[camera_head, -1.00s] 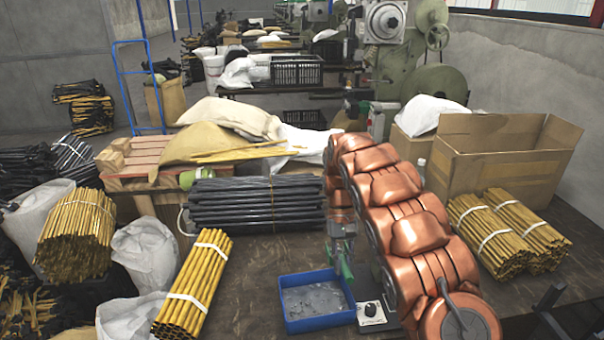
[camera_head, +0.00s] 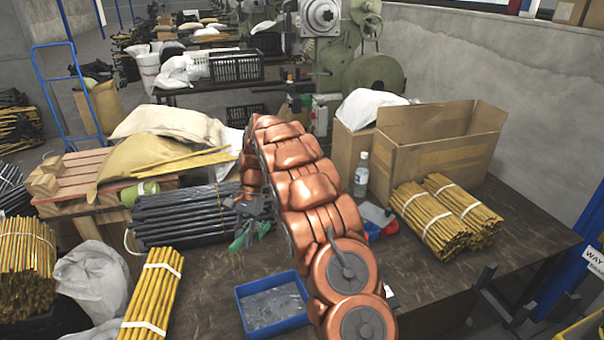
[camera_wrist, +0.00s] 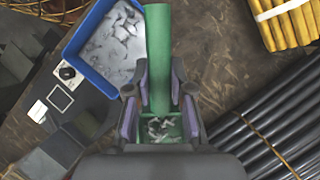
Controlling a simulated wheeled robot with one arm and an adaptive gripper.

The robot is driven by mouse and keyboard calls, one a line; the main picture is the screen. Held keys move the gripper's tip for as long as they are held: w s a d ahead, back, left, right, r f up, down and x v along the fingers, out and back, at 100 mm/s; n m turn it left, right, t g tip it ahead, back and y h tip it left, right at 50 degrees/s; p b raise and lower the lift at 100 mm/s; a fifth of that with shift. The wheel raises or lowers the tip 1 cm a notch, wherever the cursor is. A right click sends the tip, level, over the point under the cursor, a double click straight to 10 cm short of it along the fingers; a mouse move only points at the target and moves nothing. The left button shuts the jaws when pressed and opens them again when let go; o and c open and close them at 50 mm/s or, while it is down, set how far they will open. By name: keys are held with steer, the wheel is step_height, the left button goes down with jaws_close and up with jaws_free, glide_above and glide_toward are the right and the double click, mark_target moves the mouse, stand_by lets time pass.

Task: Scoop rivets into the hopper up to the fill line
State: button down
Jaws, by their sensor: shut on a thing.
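My gripper (camera_head: 255,208) is shut on a green scoop (camera_head: 242,236), beyond the blue tray and beside the dark rods. In the wrist view, my gripper's fingers (camera_wrist: 160,95) close on both sides of the scoop's green handle (camera_wrist: 158,55). Small grey rivets (camera_wrist: 160,128) lie in the scoop's bowl, between and behind the fingers. The blue tray (camera_head: 246,325) sits on the bench and holds loose grey rivets (camera_head: 272,304); it also shows in the wrist view (camera_wrist: 72,48). I cannot make out the hopper or its fill line; my arm hides part of the bench.
Bundled dark rods (camera_head: 185,215) lie left of my gripper. Brass rod bundles (camera_head: 435,215), a bottle (camera_head: 361,175) and an open cardboard box (camera_head: 430,160) stand right. A small control box with a knob (camera_wrist: 66,72) is beside the tray. Bare bench lies front right.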

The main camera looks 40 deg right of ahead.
steer(key=d+r+m+t+h+p, duration=0.1)
steer(key=d+r+m+t+p, duration=0.3)
steer(key=d+m, duration=0.55)
steer(key=d+r+m+t+h+p, duration=0.1)
steer(key=d+r+m+t+p, duration=0.3)
steer(key=d+m, duration=0.6)
steer(key=s+d+r+t+y+b, duration=0.4)
steer(key=s+t+b, duration=0.4)
steer(key=b, duration=0.6)
steer(key=shift+s+d+r+t+y, duration=0.25)
steer(key=shift+d+r+t, duration=0.25)
steer(key=shift+d+r, duration=0.55)
steer(key=shift+d+f+n, duration=0.15)
steer(key=shift+n, duration=0.1)
